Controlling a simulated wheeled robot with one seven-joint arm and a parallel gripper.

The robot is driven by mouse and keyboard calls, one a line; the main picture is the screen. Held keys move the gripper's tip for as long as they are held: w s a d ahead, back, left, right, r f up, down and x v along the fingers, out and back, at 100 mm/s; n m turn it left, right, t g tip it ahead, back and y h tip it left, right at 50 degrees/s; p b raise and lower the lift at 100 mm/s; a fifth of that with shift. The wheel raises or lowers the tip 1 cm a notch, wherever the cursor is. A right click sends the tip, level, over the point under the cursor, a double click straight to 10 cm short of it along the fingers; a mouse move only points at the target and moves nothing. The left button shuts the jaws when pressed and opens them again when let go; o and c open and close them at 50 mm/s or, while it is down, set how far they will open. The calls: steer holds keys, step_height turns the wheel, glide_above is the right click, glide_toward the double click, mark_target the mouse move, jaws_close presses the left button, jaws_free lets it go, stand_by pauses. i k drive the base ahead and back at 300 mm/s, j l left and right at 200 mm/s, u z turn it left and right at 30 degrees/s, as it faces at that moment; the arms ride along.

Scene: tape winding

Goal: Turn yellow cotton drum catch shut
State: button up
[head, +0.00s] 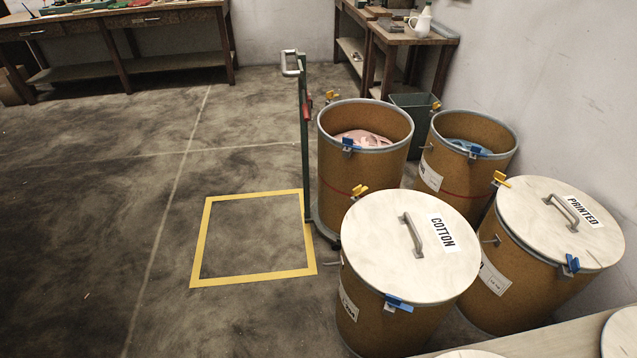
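The cotton drum (378,325) is a brown fibre drum at the front. Its pale lid (385,235) lies on top, with a grey handle (412,235) and a COTTON label (443,232). Its yellow catch (359,191) is at the far left rim and sticks up above the lid's edge; its exact turn is too small to tell. A blue catch (398,303) is on the same drum's near rim. My gripper is not in view.
The PRINTED drum (515,289), also lidded, stands close at the right, with its own yellow catch (501,179). Two open drums (344,190) (462,196) stand behind. A green trolley (304,130) is at the left, beside a yellow floor square (207,230). The left floor is clear.

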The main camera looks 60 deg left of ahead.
mark_target(356, 192)
steer(key=i+u, duration=0.1)
steer(key=u, duration=0.9)
steer(key=i+l+u, duration=0.1)
steer(key=u, duration=0.4)
steer(key=i+j, duration=0.55)
steer(key=i, duration=0.15)
steer(key=i+j, duration=1.1)
steer(key=i, duration=0.25)
